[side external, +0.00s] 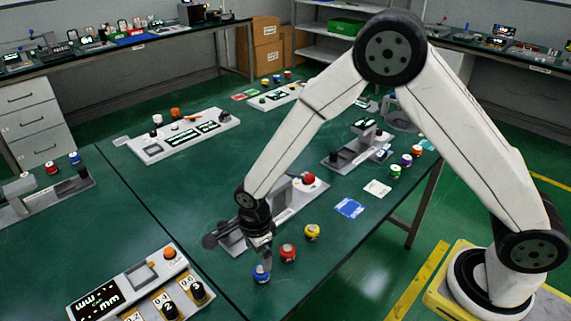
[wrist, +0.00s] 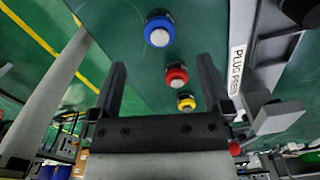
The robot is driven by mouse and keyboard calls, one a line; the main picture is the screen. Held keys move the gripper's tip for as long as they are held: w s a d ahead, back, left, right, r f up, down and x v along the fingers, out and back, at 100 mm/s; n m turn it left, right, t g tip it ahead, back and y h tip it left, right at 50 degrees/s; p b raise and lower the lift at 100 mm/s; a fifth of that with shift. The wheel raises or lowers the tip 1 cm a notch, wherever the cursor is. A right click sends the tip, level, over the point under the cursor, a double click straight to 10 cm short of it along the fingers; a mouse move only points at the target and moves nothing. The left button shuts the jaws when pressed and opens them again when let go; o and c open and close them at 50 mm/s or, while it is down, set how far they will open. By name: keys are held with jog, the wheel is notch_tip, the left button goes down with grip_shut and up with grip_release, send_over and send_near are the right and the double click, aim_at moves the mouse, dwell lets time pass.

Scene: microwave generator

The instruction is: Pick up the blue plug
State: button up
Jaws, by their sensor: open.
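The blue plug (side external: 261,274) stands upright on the green table near its front edge, with a pale top. In the wrist view the blue plug (wrist: 159,30) lies beyond the fingertips, within the span between them. My gripper (side external: 264,258) is just above or beside the blue plug in the side view; the exact gap cannot be told. In the wrist view my gripper (wrist: 162,66) has its two fingers apart with nothing held. The red plug (wrist: 175,76) shows between the fingers, lower in the picture.
A red plug (side external: 287,252) and a yellow plug (side external: 312,232) stand in a row with the blue one. A grey plug press device (side external: 291,201) is behind them. A control panel (side external: 140,290) with knobs lies at the left. The table right of the plugs is mostly clear.

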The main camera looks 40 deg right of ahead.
aim_at(261, 269)
jog(key=shift+a+f, duration=0.1)
jog(key=shift+a, duration=0.05)
jog(key=shift+f, duration=1.3)
jog(key=shift+s+d+f, duration=0.1)
jog(key=shift+d+f, duration=0.05)
jog(key=shift+f, duration=0.6)
jog(key=shift+d+f, duration=0.15)
jog(key=shift+f, duration=1.7)
grip_shut()
